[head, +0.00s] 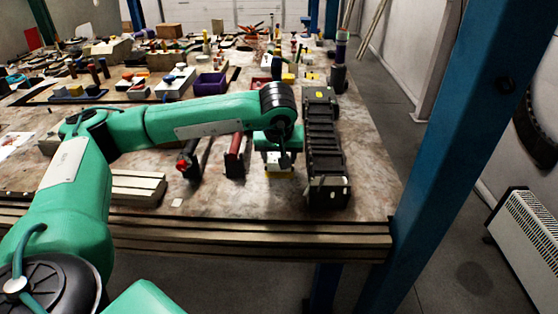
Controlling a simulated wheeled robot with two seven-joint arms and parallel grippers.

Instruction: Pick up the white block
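My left arm reaches in from the left across the table, its wrist bent down at the black joint. My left gripper (279,160) points down at the table, just left of a long black rack-like fixture. A small white and yellow piece (279,173) shows right below the fingers; I cannot tell whether they touch it or whether it is the white block. The fingers are too small and dark to show whether they are open. A small flat whitish piece (177,202) lies near the table's front edge. My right gripper is not in view.
The long black fixture (325,150) stands close to the right of my gripper. A red-and-black part (235,155) and a red-tipped black part (188,160) stand to its left. A purple bin (211,84) and many loose parts crowd the table behind. A blue post (470,140) rises at right.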

